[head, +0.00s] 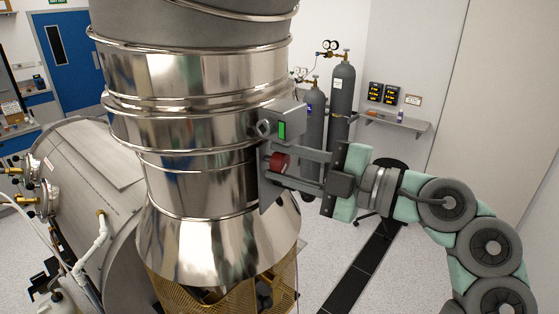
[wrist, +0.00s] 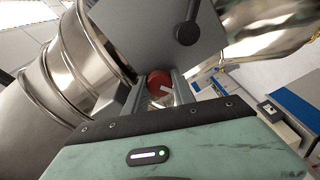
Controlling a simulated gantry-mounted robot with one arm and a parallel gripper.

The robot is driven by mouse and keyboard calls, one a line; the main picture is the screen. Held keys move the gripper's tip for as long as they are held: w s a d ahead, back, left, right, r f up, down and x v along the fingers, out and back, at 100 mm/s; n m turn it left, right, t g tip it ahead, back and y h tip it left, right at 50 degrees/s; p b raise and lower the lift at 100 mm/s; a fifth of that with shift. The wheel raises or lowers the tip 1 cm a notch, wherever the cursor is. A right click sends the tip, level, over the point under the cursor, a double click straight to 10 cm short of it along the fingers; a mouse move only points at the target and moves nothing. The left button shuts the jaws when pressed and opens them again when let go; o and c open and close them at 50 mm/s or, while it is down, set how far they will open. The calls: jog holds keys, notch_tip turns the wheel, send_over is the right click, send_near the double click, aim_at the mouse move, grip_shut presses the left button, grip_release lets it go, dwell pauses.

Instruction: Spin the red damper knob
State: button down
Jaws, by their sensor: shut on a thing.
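The red damper knob (head: 279,162) is a short red cylinder on the side of the shiny metal duct (head: 200,160), below a grey box with a green display (head: 281,128). In the wrist view the red knob (wrist: 158,82) shows a pale mark on its face. My gripper (head: 281,168) reaches in from the right, with one finger above and one below the knob. In the wrist view my gripper (wrist: 158,88) has a finger on each side of the knob and is shut on it. The exact contact spots are partly hidden.
A grey plate (wrist: 165,30) with a dark round knob (wrist: 187,33) stands close beyond my fingers. Dark gas cylinders (head: 341,100) and a wall shelf (head: 398,121) are behind. A large metal vessel (head: 85,190) lies at left. Open floor shows at the lower right.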

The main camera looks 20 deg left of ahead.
jog(key=shift+r+m, duration=0.1)
jog(key=shift+m, duration=0.6)
jog(key=m, duration=0.4)
jog(key=shift+m, duration=0.3)
jog(key=c, duration=1.5)
grip_release()
jog(key=shift+m, duration=0.6)
jog(key=o, duration=0.8)
jog(key=shift+s+d, duration=0.15)
jog(key=shift+d, duration=2.85)
jog(key=shift+d, duration=0.1)
